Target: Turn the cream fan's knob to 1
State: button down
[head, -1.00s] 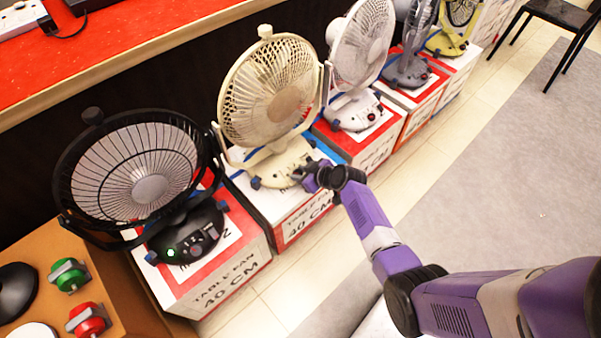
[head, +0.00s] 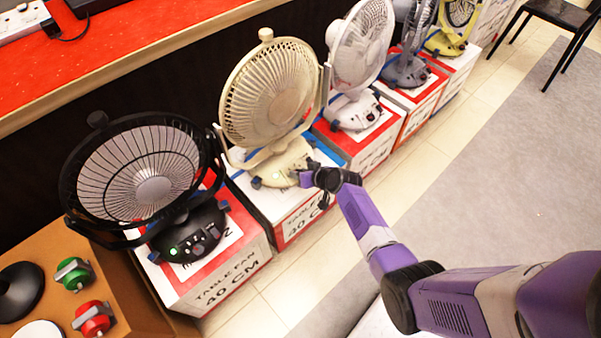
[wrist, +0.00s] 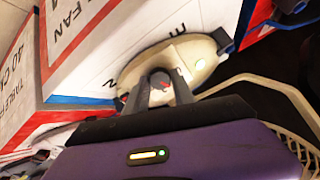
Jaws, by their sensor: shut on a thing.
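In the wrist view the base (wrist: 183,57) lies ahead of my gripper (wrist: 160,88), and the grey knob (wrist: 160,79) sits between the two fingertips. My gripper, also in the head view (head: 306,178), is shut on the knob. The fingers and arm hide the knob in the head view, and its setting cannot be read.
A black fan (head: 150,185) stands on its box to the left, and a white fan (head: 360,50) stands to the right. The cream fan's guard (wrist: 290,110) curves close by on the right in the wrist view.

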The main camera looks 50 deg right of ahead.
jog(key=shift+s+f, duration=0.1)
jog(key=c, duration=1.1)
grip_release()
jog(key=shift+o, duration=0.2)
jog(key=p+v, duration=0.2)
jog(key=v, duration=0.5)
jog(key=shift+s+r+p, duration=0.25)
jog(key=shift+r+p, duration=0.15)
